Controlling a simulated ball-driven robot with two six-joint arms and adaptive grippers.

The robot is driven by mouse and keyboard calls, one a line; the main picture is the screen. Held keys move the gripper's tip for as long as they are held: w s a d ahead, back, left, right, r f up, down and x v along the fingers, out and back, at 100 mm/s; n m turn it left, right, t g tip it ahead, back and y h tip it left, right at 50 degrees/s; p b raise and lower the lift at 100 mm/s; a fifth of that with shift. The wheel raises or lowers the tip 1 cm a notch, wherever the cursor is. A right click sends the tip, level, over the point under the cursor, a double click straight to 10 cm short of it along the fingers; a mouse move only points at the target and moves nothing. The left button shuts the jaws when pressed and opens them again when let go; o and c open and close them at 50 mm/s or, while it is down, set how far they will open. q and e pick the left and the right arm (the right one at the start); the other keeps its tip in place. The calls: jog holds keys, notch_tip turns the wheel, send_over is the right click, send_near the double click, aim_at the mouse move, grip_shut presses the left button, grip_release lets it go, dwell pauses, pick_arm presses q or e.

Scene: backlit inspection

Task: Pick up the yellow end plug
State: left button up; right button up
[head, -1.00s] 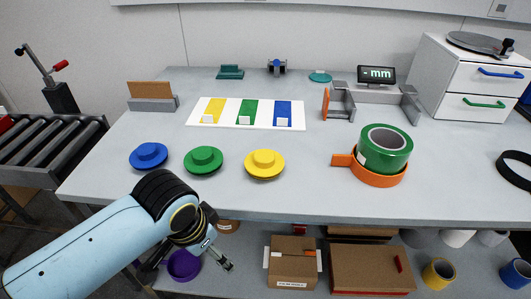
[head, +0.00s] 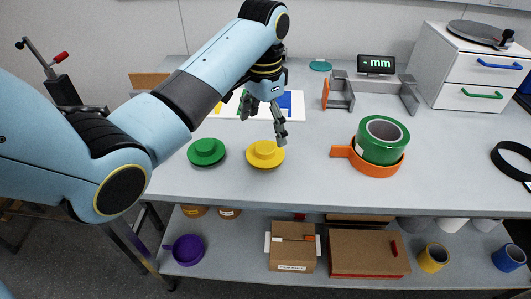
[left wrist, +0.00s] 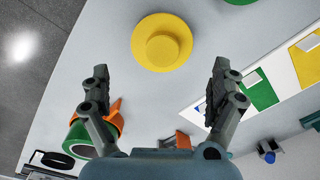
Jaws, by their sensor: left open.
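The yellow end plug (head: 265,155), a round flanged disc with a raised knob, lies on the grey bench near its front edge. My left gripper (head: 264,123) is open and empty above the bench, just behind and above the plug, fingers pointing down. In the left wrist view the yellow end plug (left wrist: 162,43) is at the top centre, just beyond the fingertips of the open gripper (left wrist: 159,72) and roughly midway between them. The fingers appear apart from the plug. My right gripper is not in view.
A green end plug (head: 207,152) lies left of the yellow one. Right of them, a green tape roll (head: 383,140) sits in an orange holder (head: 376,168). The white colour-marked board (head: 298,113) behind is partly hidden by my arm. Bare bench lies between plug and holder.

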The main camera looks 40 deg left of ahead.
aim_at(265, 147)
pick_arm(q)
jog(key=shift+w+a+r, duration=0.1)
jog(key=shift+w+r, duration=0.35)
jog(key=shift+w, duration=0.25)
jog(key=shift+w+f, duration=0.1)
jog(key=shift+f, duration=0.2)
notch_tip(265, 147, down, 4)
jog(key=shift+f, duration=0.25)
jog(key=f, duration=0.2)
jog(key=s+f, duration=0.1)
jog(key=f, duration=0.1)
jog(key=shift+f, duration=0.2)
jog(key=shift+w+f, duration=0.1)
jog(key=shift+f, duration=0.35)
jog(key=c, duration=0.6)
jog(key=shift+r, duration=0.1)
